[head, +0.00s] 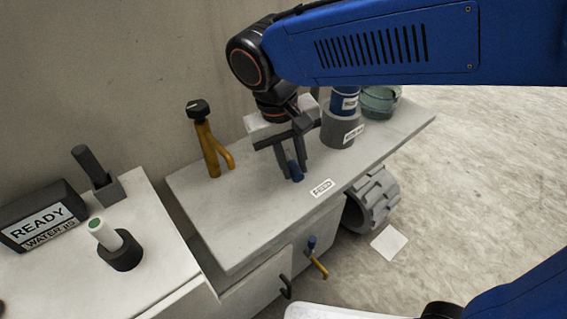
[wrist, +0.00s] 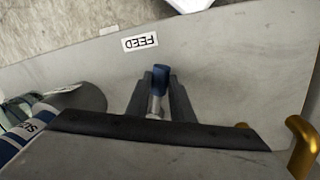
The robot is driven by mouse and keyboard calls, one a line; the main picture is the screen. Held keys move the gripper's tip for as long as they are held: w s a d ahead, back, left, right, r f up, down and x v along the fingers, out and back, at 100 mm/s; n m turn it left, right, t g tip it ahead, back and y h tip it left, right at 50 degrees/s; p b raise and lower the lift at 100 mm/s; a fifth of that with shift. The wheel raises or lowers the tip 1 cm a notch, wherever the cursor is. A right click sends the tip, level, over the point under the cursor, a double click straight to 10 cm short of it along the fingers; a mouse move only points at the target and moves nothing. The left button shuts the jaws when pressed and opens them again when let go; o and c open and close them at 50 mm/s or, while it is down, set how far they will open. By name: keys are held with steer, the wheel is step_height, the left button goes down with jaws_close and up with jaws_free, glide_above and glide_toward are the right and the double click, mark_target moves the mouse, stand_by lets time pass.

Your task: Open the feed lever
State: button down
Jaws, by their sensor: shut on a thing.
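The feed lever (head: 295,172) is a short metal stem with a blue tip, standing on the grey bench top by the FEED label (head: 321,188). In the wrist view the blue-tipped lever (wrist: 159,84) sits between my two dark fingers, with the FEED label (wrist: 141,41) beyond it. My gripper (head: 293,176) points down over the bench and is shut on the lever. The wrist view also shows my gripper (wrist: 160,88) around it. The lever's foot is partly hidden by my fingers and the dark bar across the wrist view.
A brass valve with a black cap (head: 207,145) stands left of my gripper. A blue container in a grey holder (head: 341,128) and a glass jar (head: 378,102) stand right. A READY sign (head: 42,222) and white cylinder (head: 104,234) are on the left bench. The front bench top is clear.

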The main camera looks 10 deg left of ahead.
mark_target(293, 171)
steer(key=shift+w+d+n+t+y, duration=0.15)
steer(key=shift+w+d+n, duration=0.35)
steer(key=shift+n, duration=0.55)
steer(key=shift+w+d+n+t+y, duration=0.15)
steer(key=shift+w+d+n, duration=0.15)
steer(key=shift+d+n, duration=0.55)
steer(key=shift+a, duration=0.2)
steer(key=c, duration=1.6)
jaws_free()
steer(key=shift+o, duration=0.2)
steer(key=shift+r, duration=0.1)
step_height(293, 171, up, 17)
steer(key=s+a, duration=0.2)
steer(key=shift+s, duration=0.3)
